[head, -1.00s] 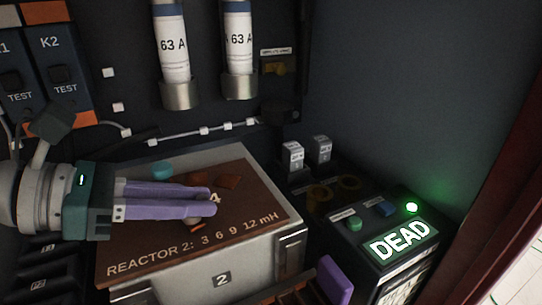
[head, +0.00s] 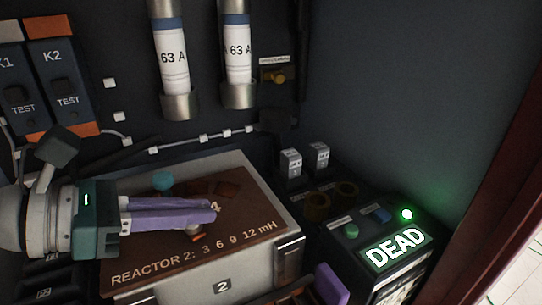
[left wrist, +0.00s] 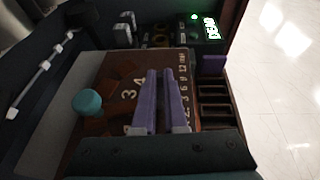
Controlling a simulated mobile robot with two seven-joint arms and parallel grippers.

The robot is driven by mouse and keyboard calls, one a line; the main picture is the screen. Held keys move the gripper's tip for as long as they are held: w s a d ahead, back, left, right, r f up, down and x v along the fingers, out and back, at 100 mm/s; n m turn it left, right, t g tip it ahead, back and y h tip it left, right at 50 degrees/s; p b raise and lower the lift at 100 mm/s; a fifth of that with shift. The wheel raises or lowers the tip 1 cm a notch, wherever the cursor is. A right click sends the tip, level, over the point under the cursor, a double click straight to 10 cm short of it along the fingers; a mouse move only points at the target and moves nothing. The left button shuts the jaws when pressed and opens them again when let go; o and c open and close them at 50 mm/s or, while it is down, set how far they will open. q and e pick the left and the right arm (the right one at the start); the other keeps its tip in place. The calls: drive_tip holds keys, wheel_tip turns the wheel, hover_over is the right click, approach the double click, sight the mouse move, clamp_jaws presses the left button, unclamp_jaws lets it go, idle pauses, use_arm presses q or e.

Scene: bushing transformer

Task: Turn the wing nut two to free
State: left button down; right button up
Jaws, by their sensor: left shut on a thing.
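My left gripper (head: 214,210) reaches in from the left over the brown top of the reactor box (head: 240,285), which is marked REACTOR 2: 3 6 9 12 mH. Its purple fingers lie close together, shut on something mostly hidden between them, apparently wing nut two. A small copper-orange piece (head: 195,236) shows just below the fingers. In the left wrist view the fingertips (left wrist: 160,74) lie between the numerals 3 4 and the mH scale. A teal knob (head: 162,181) stands behind the fingers and also shows in the left wrist view (left wrist: 87,102).
A dark box with a lit DEAD sign (head: 395,249) and green lamp stands at the right. Two fuses marked 63 A (head: 174,60) are on the back wall. A slotted rack (left wrist: 215,108) flanks the reactor top.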

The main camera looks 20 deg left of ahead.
use_arm(q)
drive_tip(key=n+y+p, duration=0.1)
drive_tip(key=p, duration=0.1)
drive_tip(key=n+t+y+p, duration=0.1)
drive_tip(key=n+y+p, duration=0.1)
drive_tip(key=p, duration=0.1)
drive_tip(key=shift+d+r+t, duration=0.1)
drive_tip(key=shift+r+t, duration=0.2)
drive_tip(key=shift+r, duration=0.1)
drive_tip(key=shift+f+n+t+y+p, duration=0.25)
drive_tip(key=shift+n+t+y+p, duration=0.15)
drive_tip(key=shift+n+y+p, duration=1.45)
drive_tip(key=shift+n+y, duration=0.35)
drive_tip(key=shift+y, duration=0.3)
drive_tip(key=shift+n+y+p, duration=0.3)
drive_tip(key=shift+n+y, duration=0.5)
drive_tip(key=shift+y, duration=0.2)
drive_tip(key=shift+f+n+y, duration=0.1)
drive_tip(key=shift+n+y, duration=0.3)
drive_tip(key=n+g+y, duration=0.1)
drive_tip(key=n+y, duration=0.1)
drive_tip(key=shift+y, duration=0.3)
drive_tip(key=shift+n+g+y+b, duration=0.45)
drive_tip(key=shift+n+g+y, duration=0.25)
drive_tip(key=shift+n+y, duration=0.3)
drive_tip(key=shift+n, duration=0.3)
